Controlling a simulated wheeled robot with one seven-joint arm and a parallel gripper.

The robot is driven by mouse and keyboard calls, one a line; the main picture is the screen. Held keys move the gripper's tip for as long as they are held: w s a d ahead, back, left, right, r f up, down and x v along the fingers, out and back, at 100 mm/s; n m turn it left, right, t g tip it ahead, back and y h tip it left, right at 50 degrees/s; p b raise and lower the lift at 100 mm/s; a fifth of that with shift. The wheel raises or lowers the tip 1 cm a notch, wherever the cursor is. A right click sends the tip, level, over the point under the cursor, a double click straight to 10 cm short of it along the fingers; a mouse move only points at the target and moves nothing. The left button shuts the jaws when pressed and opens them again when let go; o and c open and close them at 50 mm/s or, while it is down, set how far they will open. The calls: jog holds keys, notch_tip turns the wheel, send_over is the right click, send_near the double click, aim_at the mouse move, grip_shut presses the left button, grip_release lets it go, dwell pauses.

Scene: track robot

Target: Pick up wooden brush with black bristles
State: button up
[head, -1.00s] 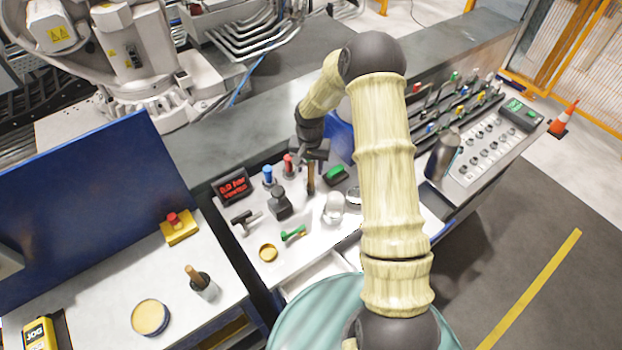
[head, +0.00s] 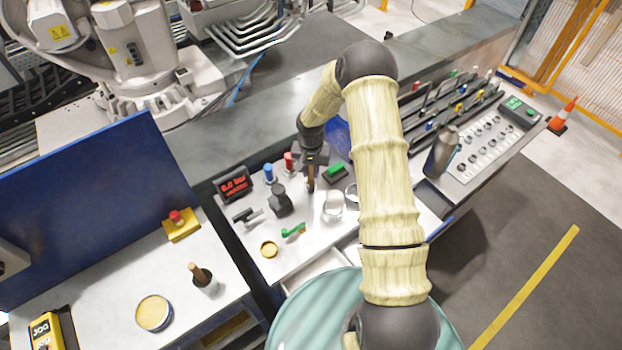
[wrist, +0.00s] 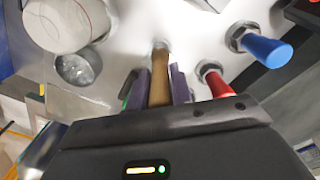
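I cannot make out black bristles. My gripper (head: 312,168) points down over the handle from above. In the wrist view the purple-grey fingers of my gripper (wrist: 160,88) flank the handle closely on both sides. Whether they press on it cannot be told.
A red-handled lever (head: 289,162) and a blue one (head: 269,173) stand close by.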

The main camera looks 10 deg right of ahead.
grip_shut()
notch_tip(320, 180, up, 28)
jog(key=b, duration=0.7)
